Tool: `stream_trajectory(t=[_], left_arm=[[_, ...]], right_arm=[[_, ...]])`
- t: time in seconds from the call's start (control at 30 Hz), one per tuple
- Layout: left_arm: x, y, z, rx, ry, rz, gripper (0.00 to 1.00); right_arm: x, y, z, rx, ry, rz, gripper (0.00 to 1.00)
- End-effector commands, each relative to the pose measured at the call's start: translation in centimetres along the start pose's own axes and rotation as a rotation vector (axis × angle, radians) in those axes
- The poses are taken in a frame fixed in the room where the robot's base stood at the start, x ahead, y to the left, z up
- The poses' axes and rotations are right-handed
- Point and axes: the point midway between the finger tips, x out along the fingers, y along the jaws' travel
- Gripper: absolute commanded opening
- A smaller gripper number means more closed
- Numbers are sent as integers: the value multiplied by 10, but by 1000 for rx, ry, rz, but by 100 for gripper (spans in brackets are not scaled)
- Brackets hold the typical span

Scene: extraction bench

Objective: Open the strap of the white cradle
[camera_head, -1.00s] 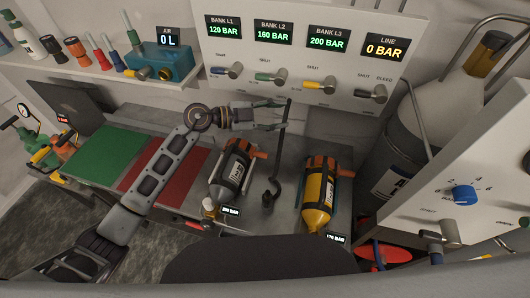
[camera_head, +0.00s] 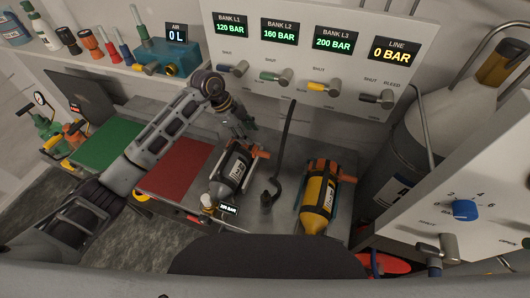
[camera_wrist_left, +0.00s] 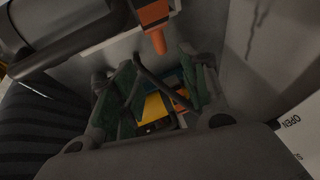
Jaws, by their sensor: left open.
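A dark grey cylinder (camera_head: 232,169) with a pale label lies in a light-coloured cradle (camera_head: 213,163) on the bench. Orange strap parts (camera_head: 262,153) show at its far end. My left gripper (camera_head: 245,127) is just behind and above that end, pointing downward, with its fingers partly hidden by the arm. In the left wrist view, its dark green fingers (camera_wrist_left: 160,95) are apart. An orange lever-like piece (camera_wrist_left: 154,25) shows beyond them, near the top. I cannot tell whether the fingers touch the strap. My right gripper is not in view.
A yellow cylinder (camera_head: 317,195) in another cradle stands to the right. A dark upright hose (camera_head: 281,150) rises between the two cylinders. The valve panel (camera_head: 315,60) is close behind. Red (camera_head: 178,168) and green (camera_head: 112,146) mats lie to the left.

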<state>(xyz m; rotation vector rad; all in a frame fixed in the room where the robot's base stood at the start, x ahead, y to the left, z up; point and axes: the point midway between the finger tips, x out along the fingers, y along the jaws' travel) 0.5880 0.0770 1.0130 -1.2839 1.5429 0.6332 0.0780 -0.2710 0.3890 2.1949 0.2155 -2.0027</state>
Motion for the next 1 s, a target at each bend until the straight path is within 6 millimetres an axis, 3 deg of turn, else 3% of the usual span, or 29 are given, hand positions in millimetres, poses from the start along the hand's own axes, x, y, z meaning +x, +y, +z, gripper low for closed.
stream_trajectory(t=[0.47,1.0], left_arm=[[8,0,-1,2,4,0,44],[70,0,-2,0,5,0,44]], right_arm=[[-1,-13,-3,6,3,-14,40],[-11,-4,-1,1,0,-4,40]])
